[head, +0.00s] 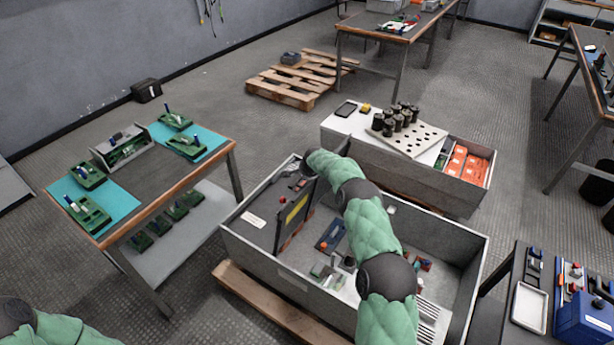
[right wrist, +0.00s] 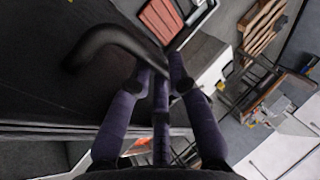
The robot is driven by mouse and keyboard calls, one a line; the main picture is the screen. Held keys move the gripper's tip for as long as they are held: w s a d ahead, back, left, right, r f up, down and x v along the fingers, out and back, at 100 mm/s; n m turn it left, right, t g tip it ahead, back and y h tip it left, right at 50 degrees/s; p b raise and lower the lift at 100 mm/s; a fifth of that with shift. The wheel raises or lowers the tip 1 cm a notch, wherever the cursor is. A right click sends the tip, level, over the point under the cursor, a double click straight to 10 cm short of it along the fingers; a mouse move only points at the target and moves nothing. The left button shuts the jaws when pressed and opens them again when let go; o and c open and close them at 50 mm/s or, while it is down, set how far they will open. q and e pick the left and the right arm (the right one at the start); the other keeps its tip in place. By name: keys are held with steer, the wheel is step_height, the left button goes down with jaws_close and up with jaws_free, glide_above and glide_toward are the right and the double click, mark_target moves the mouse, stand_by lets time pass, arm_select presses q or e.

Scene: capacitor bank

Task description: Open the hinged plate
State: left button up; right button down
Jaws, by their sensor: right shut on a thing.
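The hinged plate (head: 284,226) is a dark panel with a yellow label, standing roughly upright inside the open grey cabinet (head: 262,262) in the head view. My right arm reaches over the cabinet to the plate's far end; its gripper is mostly hidden there. In the right wrist view, my right gripper (right wrist: 163,78) is shut on a black curved handle (right wrist: 112,36). The handle stands off a broad dark surface (right wrist: 50,95), which looks like the plate. Only a green-sleeved part of my left arm shows at the lower left of the head view; its gripper is out of view.
A second grey box with black capacitors (head: 397,118) on a perforated board stands behind the cabinet. A workbench (head: 150,190) with green boards is on the left. A dark table with a blue box (head: 586,320) is at the lower right.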

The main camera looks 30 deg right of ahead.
steer(key=shift+w+a+r, duration=0.35)
steer(key=shift+w+r, duration=0.2)
steer(key=shift+w, duration=0.1)
steer(key=c, duration=1.2)
jaws_free()
steer(key=shift+o, duration=0.2)
steer(key=shift+r, duration=0.1)
steer(key=shift+s+r, duration=0.25)
steer(key=shift+r, duration=0.25)
steer(key=v, duration=0.6)
steer(key=s+v, duration=0.1)
steer(key=v, duration=0.2)
steer(key=shift+s+d+f, duration=0.1)
steer(key=shift+f, duration=0.2)
steer(key=shift+s+r, duration=0.45)
steer(key=shift+s, duration=0.1)
